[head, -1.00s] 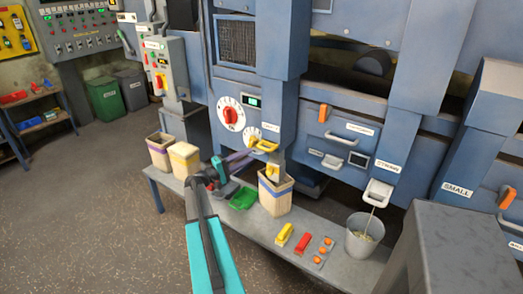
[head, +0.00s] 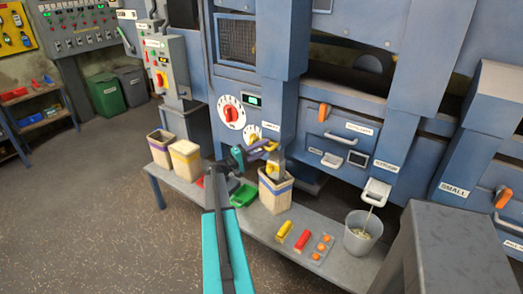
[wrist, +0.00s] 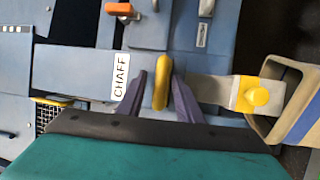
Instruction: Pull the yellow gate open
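The yellow gate handle (head: 271,146) sits low on the blue machine column, below the dials. In the wrist view the yellow handle (wrist: 161,84) stands out from the blue chute beside the CHAFF label (wrist: 121,87). My gripper (head: 262,149) is at the handle. In the wrist view my gripper (wrist: 158,78) is open, with one purple finger on each side of the handle. A gap shows between each finger and the handle.
A striped bin (head: 275,191) stands under the spout with the yellow knob (wrist: 258,96). The bench (head: 256,226) also holds a green scoop (head: 243,195), yellow and red blocks, a tray of orange items and a metal bucket (head: 362,236). Two more bins stand at left.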

